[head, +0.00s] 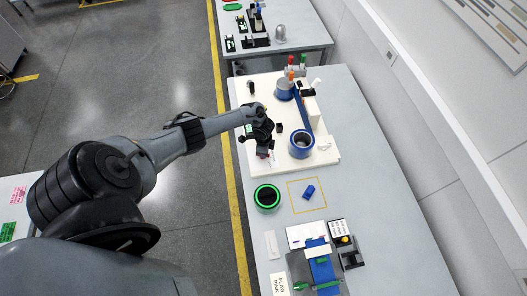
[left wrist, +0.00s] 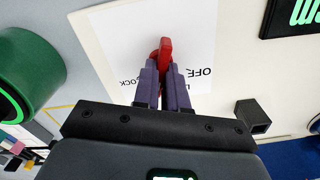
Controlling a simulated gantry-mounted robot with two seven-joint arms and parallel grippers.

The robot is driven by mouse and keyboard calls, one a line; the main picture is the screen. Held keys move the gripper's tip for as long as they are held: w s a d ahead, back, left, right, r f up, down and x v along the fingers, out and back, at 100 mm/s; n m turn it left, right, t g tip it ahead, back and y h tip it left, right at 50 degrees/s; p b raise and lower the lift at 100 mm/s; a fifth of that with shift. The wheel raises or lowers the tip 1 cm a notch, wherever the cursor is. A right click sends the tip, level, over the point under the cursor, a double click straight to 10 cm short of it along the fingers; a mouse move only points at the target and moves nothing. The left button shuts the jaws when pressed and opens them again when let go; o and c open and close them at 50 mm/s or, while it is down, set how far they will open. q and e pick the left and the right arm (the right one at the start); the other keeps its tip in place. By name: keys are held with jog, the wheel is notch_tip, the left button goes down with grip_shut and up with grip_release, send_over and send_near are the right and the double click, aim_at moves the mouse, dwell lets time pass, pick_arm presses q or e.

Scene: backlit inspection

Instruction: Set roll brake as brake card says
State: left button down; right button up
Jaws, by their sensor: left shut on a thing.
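My left gripper (head: 263,151) is over the near left part of the white machine base (head: 322,158). In the left wrist view its purple fingers (left wrist: 163,88) are shut on a small red lever (left wrist: 165,50), whose top sticks out beyond the fingertips. The lever stands over a white label (left wrist: 110,40) with "OFF" at its right and partly hidden letters ending "OCK" at its left. A black sign with green characters (left wrist: 305,12) is cut off at the top right; I cannot read it. A blue-rimmed roll (head: 301,145) sits on the base to the right. My right gripper is out of view.
A green-rimmed black round container (head: 267,197) stands close in front of the base. A blue piece (head: 309,191) lies inside a yellow outlined square. Nearer are a white card (head: 279,284) and a blue-topped fixture (head: 321,268). The table's right side is clear.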

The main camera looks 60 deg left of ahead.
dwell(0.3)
pick_arm(q)
jog(key=c, duration=1.2)
grip_release()
jog(key=shift+r, duration=0.1)
jog(key=shift+r+p, duration=0.9)
jog(key=shift+r, duration=4.4)
